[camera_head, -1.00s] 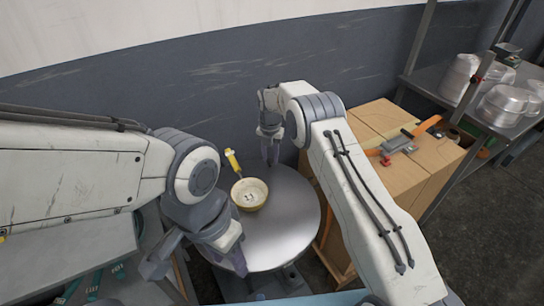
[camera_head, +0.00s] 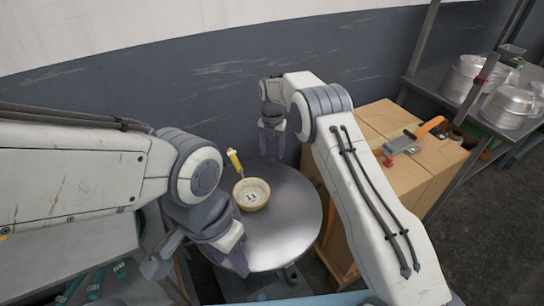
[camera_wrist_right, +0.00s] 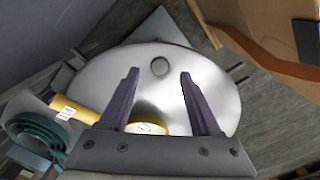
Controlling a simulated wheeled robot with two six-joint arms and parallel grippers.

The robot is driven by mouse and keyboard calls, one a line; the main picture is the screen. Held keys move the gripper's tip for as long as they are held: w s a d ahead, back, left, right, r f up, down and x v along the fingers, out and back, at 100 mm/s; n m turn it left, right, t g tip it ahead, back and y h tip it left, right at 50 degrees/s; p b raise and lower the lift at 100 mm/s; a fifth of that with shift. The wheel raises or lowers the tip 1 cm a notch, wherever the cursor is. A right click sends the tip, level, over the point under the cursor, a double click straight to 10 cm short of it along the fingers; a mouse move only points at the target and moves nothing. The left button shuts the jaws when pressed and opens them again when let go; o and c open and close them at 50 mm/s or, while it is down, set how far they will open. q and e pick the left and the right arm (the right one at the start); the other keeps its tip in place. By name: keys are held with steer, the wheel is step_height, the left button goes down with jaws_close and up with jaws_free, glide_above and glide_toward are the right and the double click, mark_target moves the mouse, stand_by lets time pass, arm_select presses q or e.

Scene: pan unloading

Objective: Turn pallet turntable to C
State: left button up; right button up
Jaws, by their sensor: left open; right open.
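The turntable (camera_head: 290,225) is a round grey metal disc on a stand, low in the middle of the head view. A pale round pan (camera_head: 252,194) with a yellow handle (camera_head: 234,160) sits on it; the handle points toward the wall. My right gripper (camera_head: 271,154) is open and empty above the disc's far edge. In the right wrist view its two fingers (camera_wrist_right: 159,73) spread over the disc (camera_wrist_right: 215,95), with a small round knob (camera_wrist_right: 160,67) between the tips. The pan is partly hidden there. My left gripper (camera_head: 198,264) is open at the disc's near left side.
Cardboard boxes (camera_head: 400,175) with a tool on top stand right of the turntable. A rack (camera_head: 480,105) with stacked metal pans is at the far right. A dark wall (camera_head: 200,90) rises behind. Teal pans (camera_wrist_right: 35,135) lie left in the wrist view.

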step_height(320, 180, up, 7)
steer(key=shift+r, duration=0.15)
stand_by(0.4)
